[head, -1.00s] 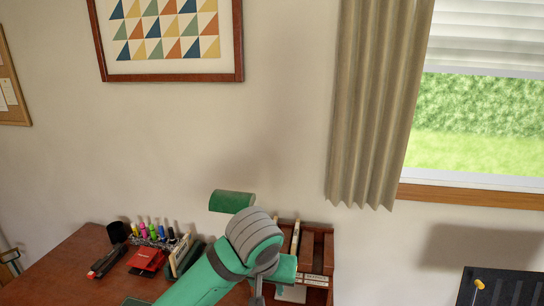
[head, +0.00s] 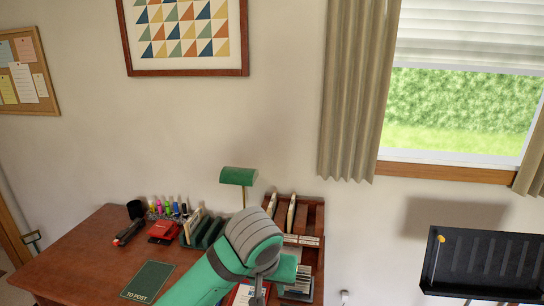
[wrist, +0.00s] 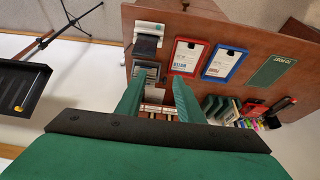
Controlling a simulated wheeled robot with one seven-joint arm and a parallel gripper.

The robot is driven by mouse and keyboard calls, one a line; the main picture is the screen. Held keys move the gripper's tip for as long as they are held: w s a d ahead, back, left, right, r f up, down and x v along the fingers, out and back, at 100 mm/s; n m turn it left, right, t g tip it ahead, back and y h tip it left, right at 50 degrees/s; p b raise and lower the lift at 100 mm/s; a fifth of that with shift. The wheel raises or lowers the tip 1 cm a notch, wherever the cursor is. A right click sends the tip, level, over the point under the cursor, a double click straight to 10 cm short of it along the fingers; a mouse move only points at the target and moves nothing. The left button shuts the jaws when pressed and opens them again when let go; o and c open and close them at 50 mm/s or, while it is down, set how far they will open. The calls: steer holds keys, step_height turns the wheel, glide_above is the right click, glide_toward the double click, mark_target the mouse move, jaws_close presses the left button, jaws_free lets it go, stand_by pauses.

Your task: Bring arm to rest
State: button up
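My arm (head: 245,245), green with a grey ribbed joint, is bent in front of the desk in the head view. My gripper shows in the wrist view (wrist: 155,96) with two green fingers spread apart. Nothing is held between them. Past the fingertips is the wooden letter organizer (wrist: 155,110) at the desk's edge. In the head view the gripper itself cannot be made out behind or below the arm.
The brown desk (head: 95,245) carries a green lamp (head: 238,176), a red stapler-like item (head: 163,230), a "TO POST" mat (head: 150,280) and red (wrist: 187,56) and blue (wrist: 224,65) framed cards. A black music stand (head: 485,262) is at right. Bare floor lies between.

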steer(key=w+d+f+n+t+h, duration=0.1)
steer(key=w+d+f+t+h, duration=0.15)
steer(key=d+h, duration=0.45)
steer(key=w+d+f+n+t+h, duration=0.15)
steer(key=d+t, duration=0.25)
steer(key=d, duration=0.7)
steer(key=s+a+f+n+t+y, duration=0.2)
steer(key=s+a+f+n+y, duration=0.15)
steer(key=s+f, duration=0.55)
steer(key=s+a+f+n+t+y, duration=0.25)
steer(key=s+a+f+y, duration=0.2)
steer(key=s+f, duration=0.5)
steer(key=s+a+m, duration=0.3)
steer(key=s+a, duration=0.1)
steer(key=s, duration=0.7)
steer(key=s+a+m+y, duration=0.1)
steer(key=s+a+m, duration=0.2)
steer(key=s, duration=0.7)
steer(key=shift+s+a, duration=0.4)
steer(key=shift+a, duration=0.75)
